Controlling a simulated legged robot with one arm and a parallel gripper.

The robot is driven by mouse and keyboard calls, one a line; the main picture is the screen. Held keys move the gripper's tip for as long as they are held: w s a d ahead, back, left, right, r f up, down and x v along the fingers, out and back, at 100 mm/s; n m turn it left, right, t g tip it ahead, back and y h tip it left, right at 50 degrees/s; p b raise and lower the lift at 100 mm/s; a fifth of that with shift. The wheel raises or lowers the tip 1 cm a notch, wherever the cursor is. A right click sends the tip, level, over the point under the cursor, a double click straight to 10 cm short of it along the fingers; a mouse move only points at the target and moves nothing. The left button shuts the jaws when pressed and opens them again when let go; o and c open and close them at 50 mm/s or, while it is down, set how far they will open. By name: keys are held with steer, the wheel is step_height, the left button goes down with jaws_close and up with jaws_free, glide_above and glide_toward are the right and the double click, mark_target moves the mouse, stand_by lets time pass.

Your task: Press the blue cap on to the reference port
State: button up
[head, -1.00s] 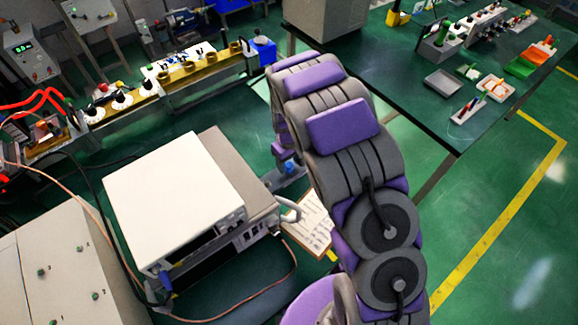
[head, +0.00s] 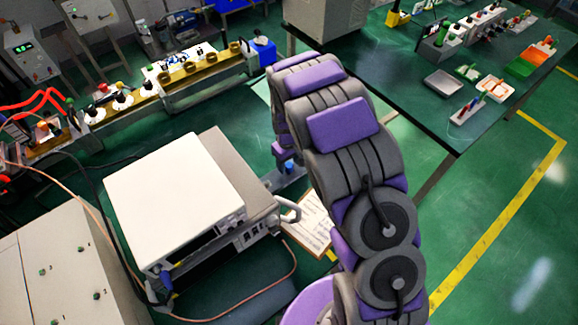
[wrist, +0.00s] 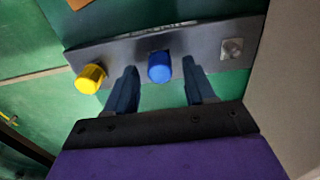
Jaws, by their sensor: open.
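In the wrist view, a blue cap (wrist: 160,67) sits on a grey metal strip (wrist: 200,45), between the two dark fingers of my gripper (wrist: 159,68). The fingers are open, with a visible gap on each side of the cap. A bare silver square port (wrist: 232,48) is on the strip to the right of the cap. A yellow cap (wrist: 91,78) is at the strip's left end. In the head view, my arm hides most of this area. A small blue piece (head: 288,167) shows beside the arm, probably the blue cap.
A white-topped instrument box (head: 165,205) stands left of my arm. A dark green workbench (head: 420,95) with small parts is at the right rear. A yellow-topped rail (head: 130,97) runs along the left. Cables lie on the green floor.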

mark_target(289, 165)
steer(key=shift+c, duration=0.3)
stand_by(0.5)
jaws_close()
stand_by(0.3)
steer(key=shift+r+p, duration=0.15)
steer(key=shift+p, duration=0.15)
stand_by(0.3)
steer(key=shift+r+p, duration=1.15)
steer(key=shift+r, duration=1.7)
